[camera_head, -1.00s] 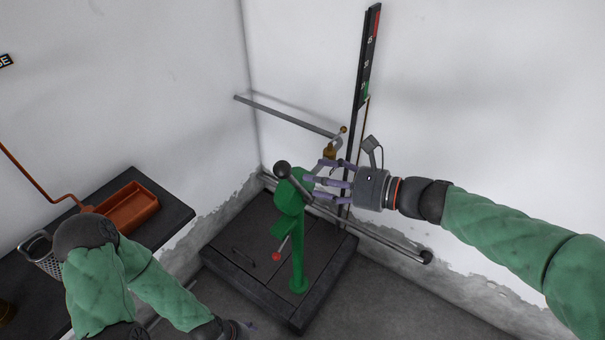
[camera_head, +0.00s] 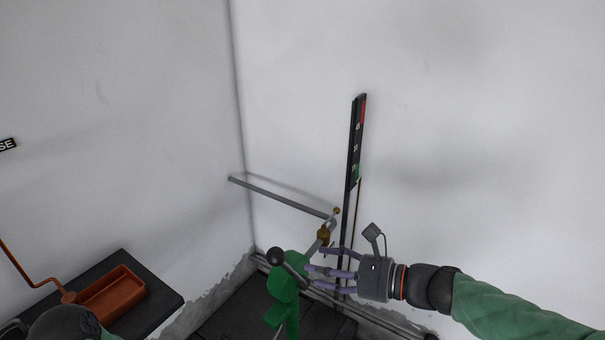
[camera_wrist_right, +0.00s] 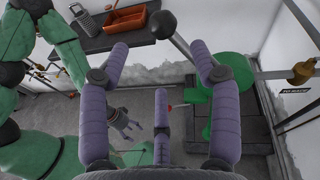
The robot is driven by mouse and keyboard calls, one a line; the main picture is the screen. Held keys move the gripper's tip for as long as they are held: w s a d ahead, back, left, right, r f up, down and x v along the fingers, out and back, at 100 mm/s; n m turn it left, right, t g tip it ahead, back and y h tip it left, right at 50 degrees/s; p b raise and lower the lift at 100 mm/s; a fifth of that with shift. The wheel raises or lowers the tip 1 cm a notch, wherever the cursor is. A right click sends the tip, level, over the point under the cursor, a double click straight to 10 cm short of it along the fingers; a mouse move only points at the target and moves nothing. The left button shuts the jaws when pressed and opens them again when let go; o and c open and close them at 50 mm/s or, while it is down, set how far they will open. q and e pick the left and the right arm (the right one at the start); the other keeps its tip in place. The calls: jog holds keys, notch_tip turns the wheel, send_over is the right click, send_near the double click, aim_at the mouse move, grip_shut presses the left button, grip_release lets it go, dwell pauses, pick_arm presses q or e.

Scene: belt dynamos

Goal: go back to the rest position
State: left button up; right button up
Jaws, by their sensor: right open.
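My right gripper (camera_head: 318,268) is open, its purple fingers pointing left beside the head of the green post (camera_head: 284,287). I cannot tell from the head view whether they touch it. In the right wrist view the fingers (camera_wrist_right: 160,62) are spread with nothing held between them. The dark ball-ended lever (camera_head: 277,256) of the green post leans up and left; its ball also shows beyond the fingers in the wrist view (camera_wrist_right: 162,24). My left gripper (camera_wrist_right: 124,120) shows small and low in the wrist view; its jaw state is unclear. It is outside the head view.
A black bench (camera_head: 165,298) at the left carries an orange tray (camera_head: 112,294). A grey pipe (camera_head: 280,199) with a brass fitting (camera_head: 323,236) runs along the wall. A black scale board (camera_head: 354,150) stands behind my right gripper. The upper wall area is clear.

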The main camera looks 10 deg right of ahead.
jog(key=s+f+n+g+h, duration=0.2)
jog(key=f+n+g+h, duration=0.15)
jog(key=f, duration=1.25)
jog(key=s+f+n+g+h, duration=0.2)
jog(key=f+n+g+h, duration=0.15)
jog(key=f, duration=1.15)
jog(key=s+a+f+n, duration=0.1)
jog(key=s+f+n, duration=0.2)
jog(key=f, duration=0.3)
jog(key=s+a+f+n+g+h, duration=0.1)
jog(key=s+a+f+n, duration=0.1)
jog(key=s+f+n, duration=0.2)
jog(key=s+a+f+n+g+p, duration=0.1)
jog(key=s+a+f+n, duration=0.1)
jog(key=f+n, duration=0.3)
notch_tip(320, 180, down, 4)
jog(key=shift+s+r+n, duration=0.1)
jog(key=shift+s+n, duration=0.2)
jog(key=shift+s, duration=0.35)
